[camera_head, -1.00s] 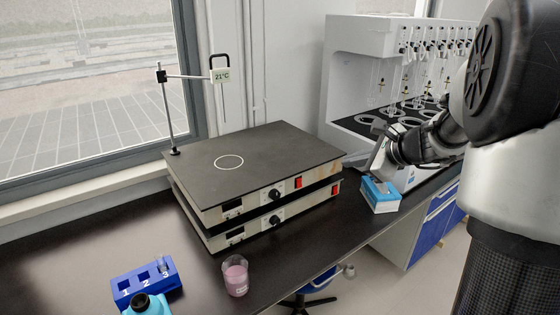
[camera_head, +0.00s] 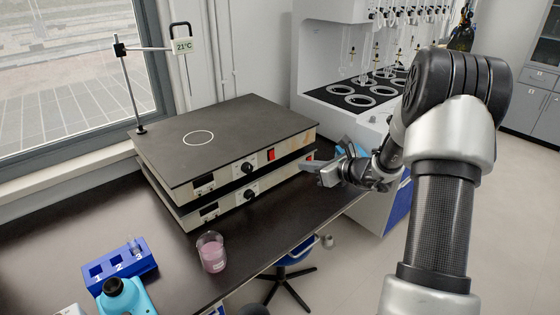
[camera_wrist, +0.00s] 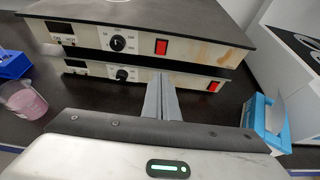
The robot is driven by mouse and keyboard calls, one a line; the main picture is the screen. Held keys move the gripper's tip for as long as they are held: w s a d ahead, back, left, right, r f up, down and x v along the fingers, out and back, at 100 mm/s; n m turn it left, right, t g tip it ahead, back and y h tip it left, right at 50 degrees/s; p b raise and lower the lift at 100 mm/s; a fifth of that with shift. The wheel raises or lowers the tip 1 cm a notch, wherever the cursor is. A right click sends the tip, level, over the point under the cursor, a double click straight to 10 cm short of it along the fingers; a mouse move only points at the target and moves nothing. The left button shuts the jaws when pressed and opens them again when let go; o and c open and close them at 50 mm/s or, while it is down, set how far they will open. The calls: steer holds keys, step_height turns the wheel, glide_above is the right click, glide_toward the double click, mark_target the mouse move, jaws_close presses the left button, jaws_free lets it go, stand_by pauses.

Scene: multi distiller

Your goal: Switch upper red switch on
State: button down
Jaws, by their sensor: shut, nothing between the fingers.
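Two flat hot plates are stacked on the dark bench. The upper hot plate (camera_head: 215,140) carries the upper red switch (camera_head: 271,154) on its front panel, right of a black knob. That switch also shows in the wrist view (camera_wrist: 161,47). The lower hot plate (camera_head: 188,213) has its own red switch (camera_head: 309,157), partly hidden in the head view and clear in the wrist view (camera_wrist: 212,86). My gripper (camera_head: 306,172) is shut and empty, in front of the right end of the panels. In the wrist view its fingertips (camera_wrist: 162,78) point at the lower panel, below the upper red switch, apart from it.
A beaker of pink liquid (camera_head: 211,252) stands near the bench's front edge. A blue numbered rack (camera_head: 120,265) is at front left. A blue-and-white box (camera_wrist: 270,122) lies right of my gripper. A white distiller (camera_head: 335,60) stands behind. A thermometer stand (camera_head: 130,85) rises behind the plates.

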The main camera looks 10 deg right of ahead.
glide_toward(272, 154)
steer(key=w+a+f, duration=0.2)
steer(key=w+f, duration=0.1)
steer(key=f, duration=0.2)
steer(key=shift+w+a+r, duration=0.1)
steer(key=shift+w+a, duration=0.15)
steer(key=shift+w, duration=0.6)
steer(key=shift+w+a+t+b, duration=0.15)
steer(key=shift+t+b, duration=0.25)
steer(key=shift+b, duration=0.7)
steer(key=shift+w+r, duration=0.1)
steer(key=shift+a+r+p, duration=0.1)
steer(key=shift+r+p, duration=0.2)
steer(key=shift+r, duration=0.7)
steer(key=shift+f, duration=0.1)
